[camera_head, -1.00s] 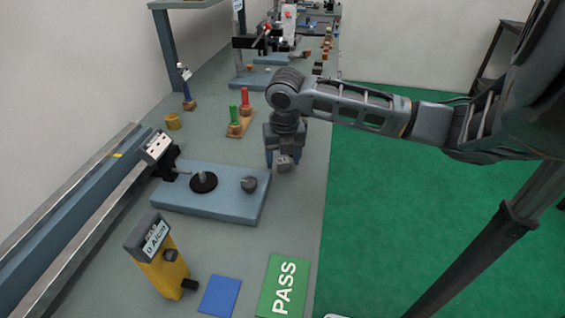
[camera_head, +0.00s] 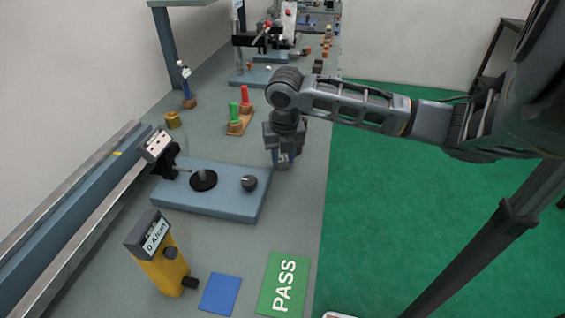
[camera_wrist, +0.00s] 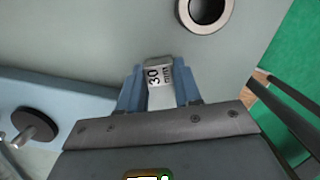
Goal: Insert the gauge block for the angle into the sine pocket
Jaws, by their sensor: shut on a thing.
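My gripper (camera_head: 283,163) is over the grey bench, to the right of the blue plate. I cannot pick out the sine pocket with certainty in either view.
A blue plate (camera_head: 225,205) carries a black disc (camera_head: 203,180) and a dark knob (camera_head: 249,183). A ring-shaped part (camera_wrist: 224,22) lies ahead of the block. A yellow gauge (camera_head: 165,272), blue pad (camera_head: 220,295) and green PASS pad (camera_head: 284,285) are nearer. Red and green pegs (camera_head: 240,105) stand beyond.

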